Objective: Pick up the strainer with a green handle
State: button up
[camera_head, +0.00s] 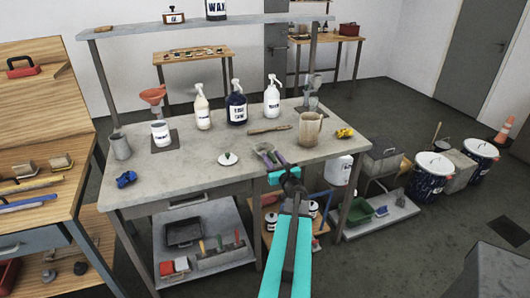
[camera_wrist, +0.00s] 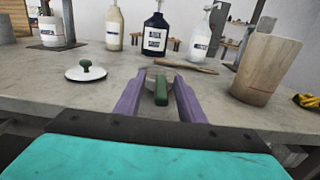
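The strainer with a green handle (camera_wrist: 161,91) lies near the front edge of the grey table. In the wrist view its green handle points towards me and a grey part shows behind it. The strainer's grey end (camera_head: 264,148) also shows in the head view, small and partly hidden by my gripper. My gripper (camera_head: 276,157) is open, with its purple fingers (camera_wrist: 158,84) on either side of the handle. Gaps show between handle and fingers. I cannot tell whether the fingers are level with it.
A white lid with a green knob (camera_head: 228,159) lies to the left. A beige pitcher (camera_head: 310,130) stands to the right, beside yellow items (camera_head: 344,133). A wooden stick (camera_head: 269,129) and several pump bottles (camera_head: 236,108) are behind. The tabletop left of the lid is mostly clear.

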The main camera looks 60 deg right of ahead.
aim_at(270, 153)
jog(key=shift+p+x, duration=1.25)
jog(key=shift+x, duration=0.4)
jog(key=shift+p+x, duration=0.35)
jog(key=shift+x, duration=0.65)
jog(key=shift+s+f, duration=0.1)
grip_shut()
